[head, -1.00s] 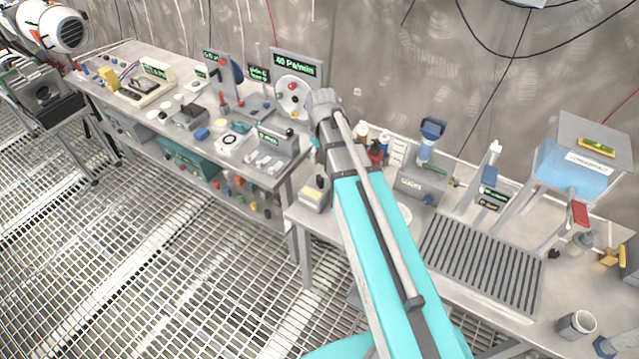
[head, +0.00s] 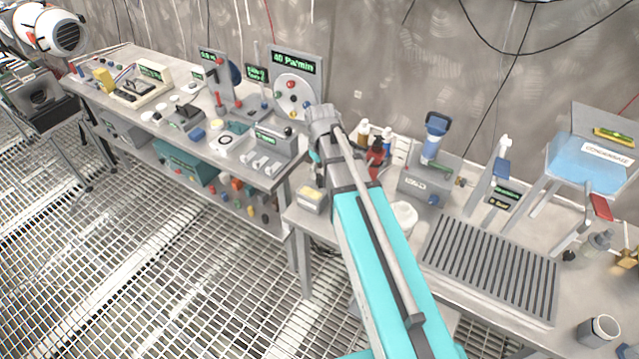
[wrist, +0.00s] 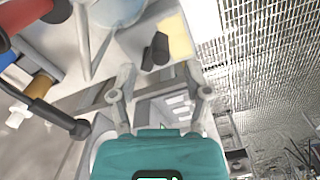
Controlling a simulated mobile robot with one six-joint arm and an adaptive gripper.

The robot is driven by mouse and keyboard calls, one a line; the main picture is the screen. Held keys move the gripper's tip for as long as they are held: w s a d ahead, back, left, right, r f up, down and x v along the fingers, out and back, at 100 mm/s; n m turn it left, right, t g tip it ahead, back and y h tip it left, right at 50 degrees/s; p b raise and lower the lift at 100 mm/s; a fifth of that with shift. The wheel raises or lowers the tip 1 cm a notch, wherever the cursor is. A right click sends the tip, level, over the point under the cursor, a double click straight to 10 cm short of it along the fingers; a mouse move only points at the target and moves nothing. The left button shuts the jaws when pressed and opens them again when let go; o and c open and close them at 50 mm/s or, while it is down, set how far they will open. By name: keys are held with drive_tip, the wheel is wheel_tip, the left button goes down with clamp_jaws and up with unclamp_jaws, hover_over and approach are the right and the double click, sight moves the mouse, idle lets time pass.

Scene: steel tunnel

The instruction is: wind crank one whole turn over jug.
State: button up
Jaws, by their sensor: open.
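My gripper (wrist: 160,85) is open in the wrist view, its two fingers spread on either side of a gap with nothing held. It is mostly hidden behind my arm in the head view. A dark bar with a black knob (wrist: 80,128) reaches in from the left in the wrist view, left of the fingers and apart from them; I cannot tell whether it is the crank. A red handle (head: 600,207) stands below the condensate tank at the right of the head view. A white rounded vessel (head: 405,216), partly hidden by my arm, may be the jug.
The near bench holds a ribbed drain rack (head: 490,268), a grey box with a blue-topped column (head: 432,140), a red bottle (head: 376,160), a condensate tank (head: 588,165) and a metal cup (head: 600,330). The left bench (head: 250,172) is crowded with instruments. Grating floor (head: 180,270) lies open in front.

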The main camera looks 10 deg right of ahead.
sight(321, 177)
drive_tip(key=shift+f+b, duration=1.55)
drive_tip(key=shift+f, duration=0.3)
clamp_jaws()
